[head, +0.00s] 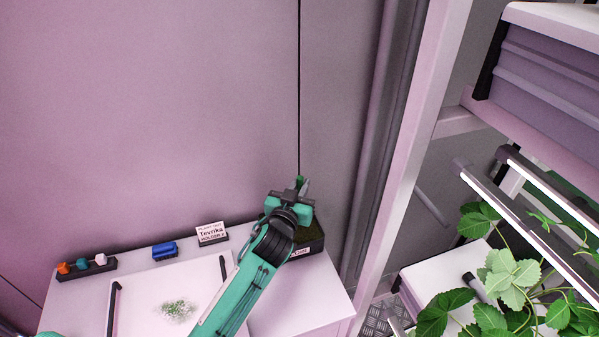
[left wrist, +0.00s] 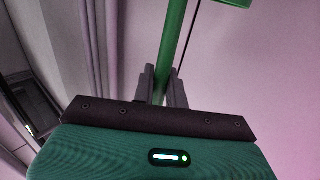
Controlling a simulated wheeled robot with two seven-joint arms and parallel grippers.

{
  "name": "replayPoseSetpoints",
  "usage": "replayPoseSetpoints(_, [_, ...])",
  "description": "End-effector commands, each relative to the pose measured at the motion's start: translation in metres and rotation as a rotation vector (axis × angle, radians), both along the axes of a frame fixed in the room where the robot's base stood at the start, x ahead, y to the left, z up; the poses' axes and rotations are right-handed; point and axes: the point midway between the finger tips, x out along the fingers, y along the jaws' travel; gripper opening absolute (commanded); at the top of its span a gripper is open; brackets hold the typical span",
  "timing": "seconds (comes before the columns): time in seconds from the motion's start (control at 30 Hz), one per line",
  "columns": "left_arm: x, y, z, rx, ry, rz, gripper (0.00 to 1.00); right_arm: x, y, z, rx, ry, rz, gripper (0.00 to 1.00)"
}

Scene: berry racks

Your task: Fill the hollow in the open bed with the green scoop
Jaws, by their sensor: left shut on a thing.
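My left gripper (head: 303,187) is raised over the dark box at the back right corner of the white table. It is shut on the green scoop (head: 299,180), of which only a small part shows in the head view. In the left wrist view the scoop's green handle (left wrist: 174,45) stands between the two dark fingers (left wrist: 160,86), and a wider green part shows at the top edge. The dark box (head: 318,238) has a white label and is partly hidden by my gripper. I cannot make out the open bed or its hollow. My right gripper is not in view.
The white table (head: 318,290) holds a pale tray with dark handles (head: 140,295) and a green-white patch. Behind are a holder with coloured knobs (head: 84,267), a blue block (head: 165,250) and a sign (head: 212,233). A rack post (head: 412,130) and leafy plants (head: 510,285) stand right.

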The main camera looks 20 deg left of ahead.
Motion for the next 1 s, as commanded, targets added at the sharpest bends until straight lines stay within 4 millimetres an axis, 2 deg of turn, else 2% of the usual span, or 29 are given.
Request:
replayPoseSetpoints(0.27, [0.0,0.0,-0.018,0.002,0.0,-0.002,0.0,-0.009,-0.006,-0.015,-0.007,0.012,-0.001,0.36])
replayPoseSetpoints(0.5, [-0.001,0.0,-0.045,0.003,0.001,-0.002,0.0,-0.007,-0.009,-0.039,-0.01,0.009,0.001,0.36])
replayPoseSetpoints(1.0, [-0.001,0.0,-0.105,0.0,0.001,-0.001,0.0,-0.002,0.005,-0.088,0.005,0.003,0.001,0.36])
